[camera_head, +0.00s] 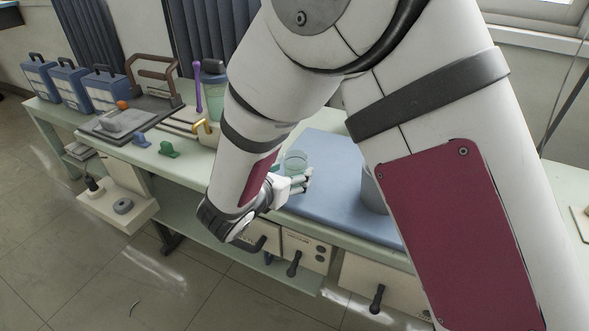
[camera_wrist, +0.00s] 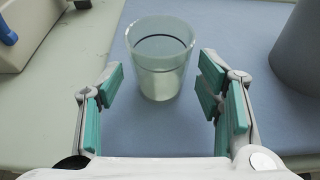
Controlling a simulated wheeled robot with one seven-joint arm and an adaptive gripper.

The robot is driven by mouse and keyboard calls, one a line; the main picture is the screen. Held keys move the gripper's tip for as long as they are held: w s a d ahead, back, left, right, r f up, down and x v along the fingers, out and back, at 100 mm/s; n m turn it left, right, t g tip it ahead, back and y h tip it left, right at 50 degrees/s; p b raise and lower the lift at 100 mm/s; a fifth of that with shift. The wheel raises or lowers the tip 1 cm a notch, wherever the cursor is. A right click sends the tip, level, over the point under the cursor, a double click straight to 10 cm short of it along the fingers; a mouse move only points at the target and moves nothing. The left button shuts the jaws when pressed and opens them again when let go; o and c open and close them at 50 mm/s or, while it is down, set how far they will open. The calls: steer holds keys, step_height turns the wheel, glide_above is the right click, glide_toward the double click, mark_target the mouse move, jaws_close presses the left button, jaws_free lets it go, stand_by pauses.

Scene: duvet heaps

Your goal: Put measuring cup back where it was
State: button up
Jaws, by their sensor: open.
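The measuring cup (camera_wrist: 160,82) is a clear, slightly green cup with a dark line near its rim. It stands upright on a blue mat (camera_wrist: 200,135) in the wrist view. My gripper (camera_wrist: 165,85) is open, with its teal-padded fingers on the left and right of the cup and visible gaps on both sides. In the head view the cup (camera_head: 294,162) stands on the mat (camera_head: 325,195), just beyond my gripper (camera_head: 300,181). My fingers partly cover its lower part there.
A grey cylindrical container (camera_wrist: 300,50) stands on the mat to the right; my arm partly hides it in the head view. Blue boxes (camera_head: 70,85), a dark tray (camera_head: 135,120), a purple tool (camera_head: 198,88) and a green clip (camera_head: 168,149) occupy the bench's left part.

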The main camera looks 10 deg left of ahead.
steer(key=v, duration=0.8)
steer(key=shift+s+r+p, duration=0.15)
steer(key=shift+s+p, duration=0.05)
steer(key=shift+p, duration=0.2)
steer(key=shift+a, duration=0.1)
steer(key=d+r+m+g+h, duration=0.2)
steer(key=d+r+m, duration=0.2)
steer(key=d, duration=0.3)
steer(key=d+r+m+g+h, duration=0.2)
steer(key=d+r+m, duration=0.2)
steer(key=d, duration=0.4)
steer(key=s+d+r+m+g+h, duration=0.1)
steer(key=s+d+r+m+g, duration=0.1)
steer(key=s+d+m, duration=0.3)
steer(key=s+d+r+m+g, duration=0.2)
steer(key=s+d+m+g, duration=0.1)
steer(key=d, duration=0.4)
steer(key=s+d+m+g+y, duration=0.3)
steer(key=s+d+m, duration=0.3)
steer(key=s, duration=0.4)
steer(key=s+a+m+y, duration=0.4)
steer(key=s+m+y, duration=0.2)
steer(key=s+m, duration=0.3)
steer(key=shift+s+a+m+t+y, duration=0.3)
steer(key=shift+a+m+t, duration=0.1)
steer(key=shift+m, duration=0.2)
